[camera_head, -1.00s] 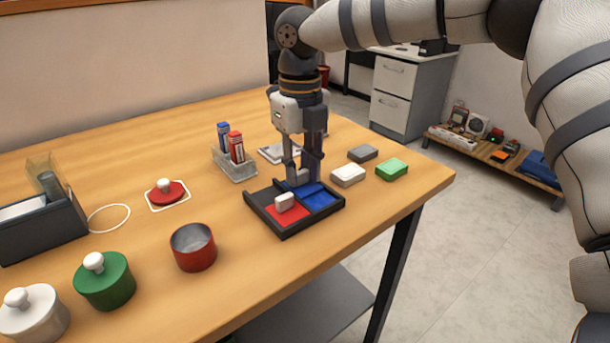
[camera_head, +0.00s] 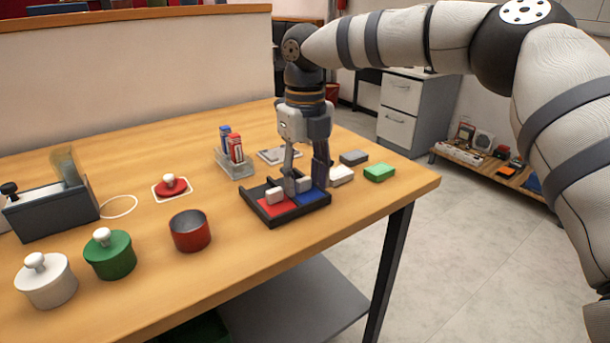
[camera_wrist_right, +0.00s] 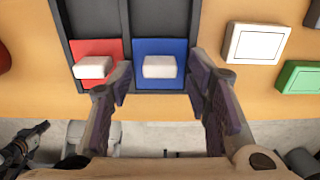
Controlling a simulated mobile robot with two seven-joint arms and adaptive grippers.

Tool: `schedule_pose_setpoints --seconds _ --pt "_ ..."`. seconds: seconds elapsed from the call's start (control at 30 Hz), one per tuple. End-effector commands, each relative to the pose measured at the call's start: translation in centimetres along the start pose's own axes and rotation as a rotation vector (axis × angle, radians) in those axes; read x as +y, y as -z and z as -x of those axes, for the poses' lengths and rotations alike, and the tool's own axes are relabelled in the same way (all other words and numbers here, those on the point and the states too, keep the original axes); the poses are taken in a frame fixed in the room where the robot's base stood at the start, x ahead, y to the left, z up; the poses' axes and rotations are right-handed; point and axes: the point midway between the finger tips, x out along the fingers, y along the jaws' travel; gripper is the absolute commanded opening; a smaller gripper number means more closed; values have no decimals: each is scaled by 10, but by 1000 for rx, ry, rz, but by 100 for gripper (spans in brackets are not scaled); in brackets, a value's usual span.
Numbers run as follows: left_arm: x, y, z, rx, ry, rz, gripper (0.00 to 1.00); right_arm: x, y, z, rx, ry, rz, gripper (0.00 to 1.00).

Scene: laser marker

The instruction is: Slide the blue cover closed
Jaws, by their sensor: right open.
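The blue cover (camera_head: 312,197) is a flat panel with a white block handle, in the right-hand slot of a dark two-slot tray (camera_head: 290,219). In the wrist view the blue cover (camera_wrist_right: 165,47) sits at the near end of its slot, with the dark slot floor bare beyond it. My right gripper (camera_head: 305,183) is low over the tray, fingers spread. In the wrist view my right gripper (camera_wrist_right: 160,78) has one finger on each side of the white handle (camera_wrist_right: 159,67), with gaps showing on both sides. My left gripper is not in view.
A red cover (camera_head: 277,208) with a white handle lies in the left-hand slot. White, grey and green blocks (camera_head: 379,172) lie right of the tray. A clear holder (camera_head: 236,168) stands behind it. A red open pot (camera_head: 190,231) and lidded pots (camera_head: 109,254) stand left.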

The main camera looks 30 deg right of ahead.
Motion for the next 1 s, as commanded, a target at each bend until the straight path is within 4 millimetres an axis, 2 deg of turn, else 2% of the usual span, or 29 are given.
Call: schedule_pose_setpoints --seconds 0.17,0.27,0.37,0.6,0.7,0.8,1.0 --pt "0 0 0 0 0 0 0 0 -1 1 -4 0 0 45" --pt "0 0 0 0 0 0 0 0 -1 8 -6 0 -1 45" --pt "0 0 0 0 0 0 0 0 -2 29 -9 1 -1 45" --pt "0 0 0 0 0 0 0 0 -1 93 -6 1 -1 45" --pt "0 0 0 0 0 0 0 0 -1 110 -5 1 -2 45" --pt "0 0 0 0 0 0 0 0 0 118 -3 0 -1 45" --pt "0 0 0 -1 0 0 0 0 0 121 -1 -1 0 45"
